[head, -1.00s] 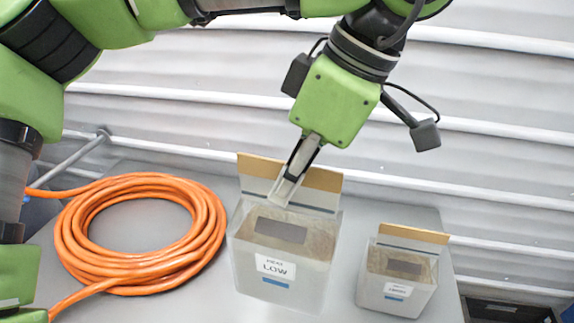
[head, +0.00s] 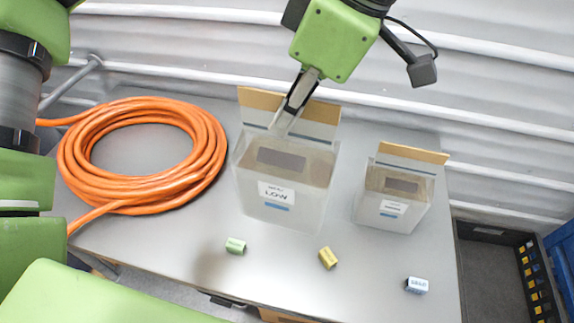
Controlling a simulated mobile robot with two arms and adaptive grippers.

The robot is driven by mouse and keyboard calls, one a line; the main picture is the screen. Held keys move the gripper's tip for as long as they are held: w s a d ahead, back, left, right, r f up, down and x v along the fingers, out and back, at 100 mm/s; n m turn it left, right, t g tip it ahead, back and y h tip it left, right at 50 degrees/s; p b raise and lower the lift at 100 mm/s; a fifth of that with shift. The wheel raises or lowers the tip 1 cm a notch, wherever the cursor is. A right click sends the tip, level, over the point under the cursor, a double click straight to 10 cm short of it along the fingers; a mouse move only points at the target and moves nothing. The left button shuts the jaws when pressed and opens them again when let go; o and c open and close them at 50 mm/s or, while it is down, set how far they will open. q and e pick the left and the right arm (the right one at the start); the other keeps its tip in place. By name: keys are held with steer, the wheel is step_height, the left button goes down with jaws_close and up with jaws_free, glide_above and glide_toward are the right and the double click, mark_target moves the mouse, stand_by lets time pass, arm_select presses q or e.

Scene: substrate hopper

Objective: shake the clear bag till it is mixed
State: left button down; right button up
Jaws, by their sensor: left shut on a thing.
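A large clear bag (head: 312,207) with a tan header strip and a label reading LOW stands upright near the middle of the table in the head view. It holds a brownish material and a dark rectangular patch shows on it. My left gripper (head: 284,122) points down at its top, shut on the bag's upper edge, in front of the header strip. I cannot tell whether the bag's base touches the table. A smaller clear bag (head: 385,217) with a similar header stands to the right, apart from the gripper. My right gripper is not in view.
A coiled orange hose (head: 205,165) lies on the grey table (head: 320,295) at left. Small green (head: 235,246), yellow (head: 328,258) and pale blue (head: 417,285) pieces lie along the front. A dark bin (head: 490,260) sits beyond the right edge. A ribbed wall is behind.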

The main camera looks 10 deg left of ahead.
arm_select(q)
steer(key=shift+r, duration=5.2)
steer(key=shift+f, duration=5.1)
